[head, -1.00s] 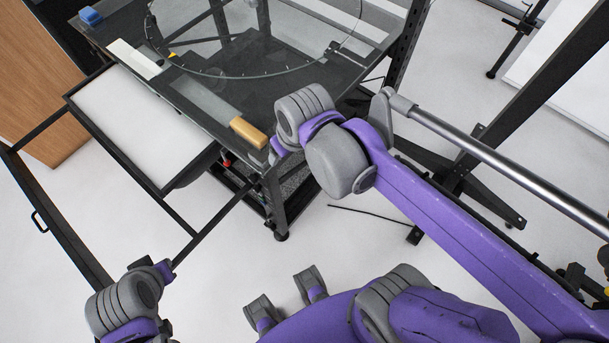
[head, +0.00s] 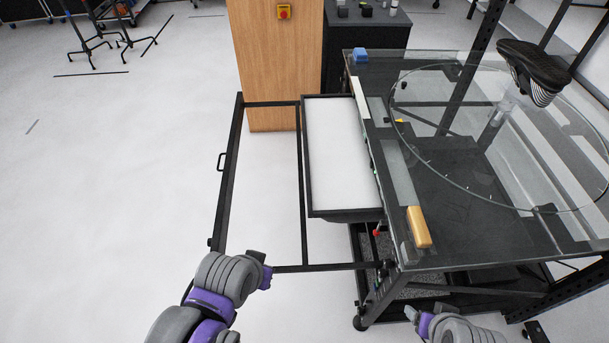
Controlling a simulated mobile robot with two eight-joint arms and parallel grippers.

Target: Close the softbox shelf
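The softbox shelf (head: 229,180) is a black frame pulled out to the left from under the glass-topped table. Its front bar carries a small handle (head: 221,161) on the outer side. A white softbox panel (head: 340,150) with a black rim sits at the table end of the frame. My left gripper (head: 266,275) is at the near side rail of the shelf, overlapping its near left corner. I cannot tell whether it touches or whether its fingers are open. My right gripper (head: 418,318) is at the bottom edge, by the table's near leg; its fingers are mostly hidden.
A wooden cabinet (head: 276,60) stands beyond the shelf. A bicycle saddle (head: 533,70) is above the glass.

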